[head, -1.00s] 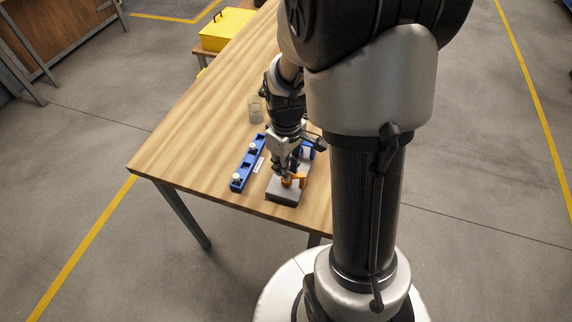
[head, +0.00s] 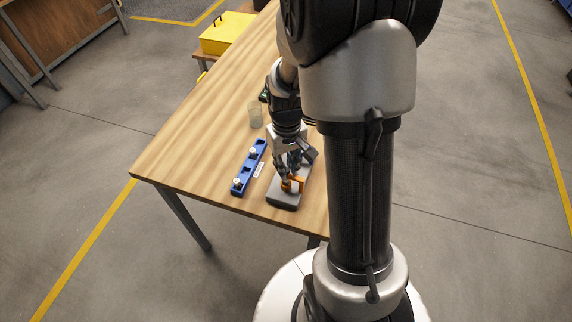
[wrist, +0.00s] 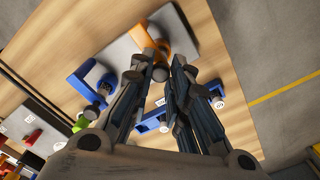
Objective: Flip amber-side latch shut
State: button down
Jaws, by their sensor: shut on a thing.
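A grey plate (head: 283,199) lies on the table near its front edge; it also shows in the wrist view (wrist: 118,52). An amber latch (head: 297,185) stands on it, seen closer in the wrist view (wrist: 146,38). My gripper (head: 288,178) reaches down to the latch. In the wrist view my gripper (wrist: 160,68) has its fingers around a small round knob at the amber latch and is shut on it. The fingers hide part of the lever, so its exact angle is unclear. A blue latch (wrist: 84,82) sits at the plate's other end, hidden in the head view.
A blue rack (head: 242,177) with white-topped pieces lies left of the plate, with a small white label (head: 259,170) between. A clear cup (head: 255,115) stands farther back. The table's left part is bare. A yellow case (head: 222,37) is beyond the table.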

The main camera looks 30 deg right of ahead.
jog(key=c, duration=1.5)
grip_release()
jog(key=shift+r, duration=0.1)
notch_tip(320, 180, up, 12)
jog(key=shift+f, duration=0.1)
jog(key=s+a+r+t, duration=0.1)
jog(key=s+a+r, duration=0.2)
jog(key=s+a, duration=0.1)
jog(key=s+a+r+n+t, duration=0.1)
jog(key=s+a+r+t, duration=0.1)
jog(key=s+a+r, duration=0.1)
jog(key=s+a+r+t, duration=0.1)
jog(key=s+a+r, duration=0.2)
jog(key=s+a, duration=0.2)
jog(key=shift+s+a+r+n+t, duration=0.1)
jog(key=shift+s+a+n+t, duration=0.1)
jog(key=shift+s, duration=0.45)
jog(key=shift+s+a+r+n+t, duration=0.1)
jog(key=shift+s+a, duration=0.1)
jog(key=shift+s, duration=0.45)
